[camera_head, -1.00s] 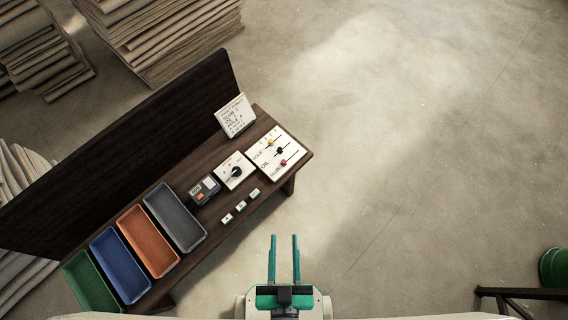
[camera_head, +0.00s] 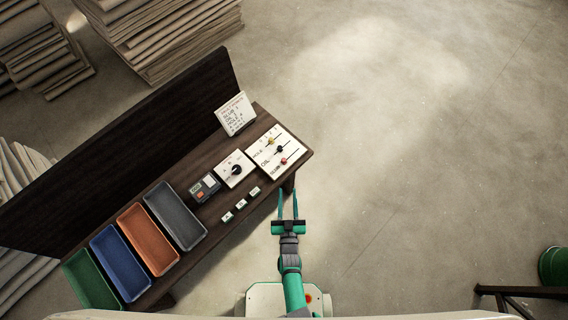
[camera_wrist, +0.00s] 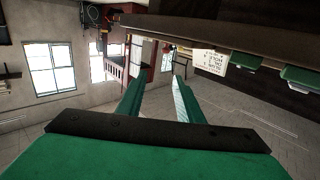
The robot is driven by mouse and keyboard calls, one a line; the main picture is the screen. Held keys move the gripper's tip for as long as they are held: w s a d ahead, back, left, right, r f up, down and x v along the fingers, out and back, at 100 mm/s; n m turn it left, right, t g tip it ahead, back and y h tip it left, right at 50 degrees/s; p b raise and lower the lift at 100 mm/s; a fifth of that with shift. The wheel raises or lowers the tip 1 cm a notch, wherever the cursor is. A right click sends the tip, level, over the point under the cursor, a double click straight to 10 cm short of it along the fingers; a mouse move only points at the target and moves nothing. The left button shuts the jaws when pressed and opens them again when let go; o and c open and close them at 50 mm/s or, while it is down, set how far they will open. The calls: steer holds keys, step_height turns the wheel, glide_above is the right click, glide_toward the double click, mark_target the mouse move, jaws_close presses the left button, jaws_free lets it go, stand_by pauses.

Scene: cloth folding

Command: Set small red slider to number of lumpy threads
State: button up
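The small red slider (camera_head: 284,161) sits on the lowest track of a white panel (camera_head: 292,147), at the bench's right end. A black knob (camera_head: 279,149) and a yellow knob (camera_head: 270,141) sit on the tracks above. The tracks are labelled, apparently HOLE, OIL and SLUB. My gripper (camera_head: 287,193) is open and empty, just off the bench's front edge, below the panel in the picture. Its parted fingers show in the wrist view (camera_wrist: 158,95), touching nothing.
The dark bench (camera_head: 216,212) also carries a dial box (camera_head: 235,169), a grey device with a screen (camera_head: 204,187), several small labelled blocks (camera_head: 241,204) and grey, orange, blue and green trays (camera_head: 175,216). A tall back board (camera_head: 120,150) stands behind.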

glide_toward(284, 161)
steer(key=w, duration=0.8)
steer(key=shift+w+a+f, duration=0.15)
steer(key=shift+w, duration=0.25)
jaws_close()
